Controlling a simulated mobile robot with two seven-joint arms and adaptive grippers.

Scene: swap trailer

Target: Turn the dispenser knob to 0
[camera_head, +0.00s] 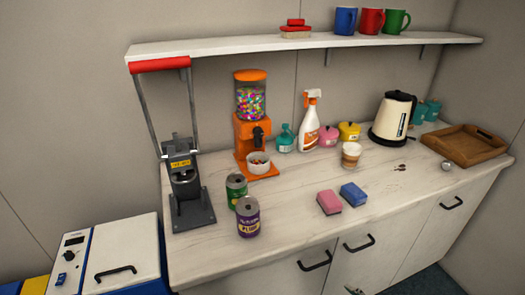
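The orange candy dispenser (243,130) stands upright on the white counter, left of centre. Its clear container (250,101) holds many coloured candies under an orange lid. A dark knob or spout part (258,138) is on its front; no number or pointer is readable at this size. A small white bowl (258,163) with some contents sits on the dispenser's orange base, below the dark part. Neither of my grippers can be made out; a small shape at the bottom edge is too cut off to identify.
A lever press (187,195) with a red handle stands left of the dispenser. Two cans (248,218) stand in front. A teal bottle (285,139) and spray bottle (309,125) are close at right. A shelf (300,43) hangs above. The front counter has free room.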

